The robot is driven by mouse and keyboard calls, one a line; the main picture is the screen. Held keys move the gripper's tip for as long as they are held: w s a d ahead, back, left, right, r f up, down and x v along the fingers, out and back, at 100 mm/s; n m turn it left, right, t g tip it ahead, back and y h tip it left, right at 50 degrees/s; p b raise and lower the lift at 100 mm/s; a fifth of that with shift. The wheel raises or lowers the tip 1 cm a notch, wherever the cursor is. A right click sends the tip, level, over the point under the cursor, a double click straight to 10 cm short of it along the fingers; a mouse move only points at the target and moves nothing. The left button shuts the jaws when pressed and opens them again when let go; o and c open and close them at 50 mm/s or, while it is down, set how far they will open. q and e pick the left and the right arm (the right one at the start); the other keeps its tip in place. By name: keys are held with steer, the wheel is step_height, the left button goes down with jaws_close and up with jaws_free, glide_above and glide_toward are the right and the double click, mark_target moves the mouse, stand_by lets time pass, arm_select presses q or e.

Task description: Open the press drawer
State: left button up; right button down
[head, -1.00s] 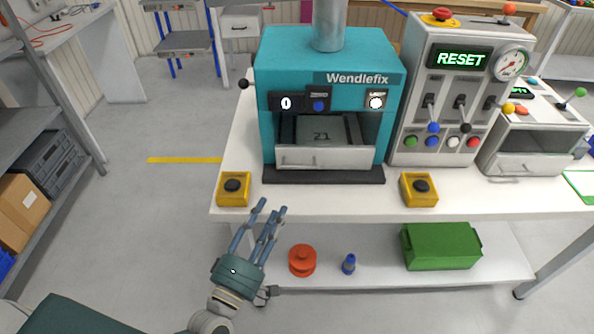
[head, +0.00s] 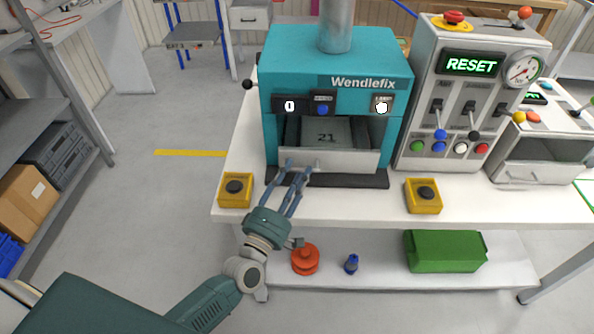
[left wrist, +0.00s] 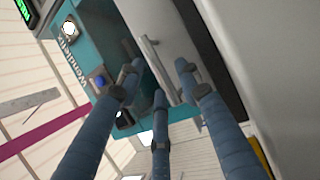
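The teal Wendlefix press (head: 335,65) stands on the white table. Its drawer has a white front (head: 345,162) with a small bar handle, and a grey plate marked 21 shows behind the front. The drawer front and its handle (left wrist: 151,52) also show in the left wrist view. My left gripper (head: 299,167) is open, its fingers spread and pointing at the drawer front near the handle. In the left wrist view the fingers (left wrist: 158,85) lie on both sides of the handle, with nothing between them; I cannot tell whether they touch the front. My right gripper is not in view.
Yellow button boxes stand left (head: 235,190) and right (head: 423,196) of the press. A grey control panel (head: 470,100) reading RESET stands to the right. The lower shelf holds a red reel (head: 305,259), a blue part (head: 351,264) and a green crate (head: 445,252).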

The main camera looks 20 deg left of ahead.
arm_select(q)
steer(key=shift+w+r, duration=0.1)
steer(key=shift+w, duration=0.3)
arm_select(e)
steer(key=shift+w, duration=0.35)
arm_select(q)
jaws_close()
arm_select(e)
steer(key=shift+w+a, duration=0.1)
arm_select(q)
steer(key=shift+s+d, duration=0.1)
steer(key=shift+s, duration=0.05)
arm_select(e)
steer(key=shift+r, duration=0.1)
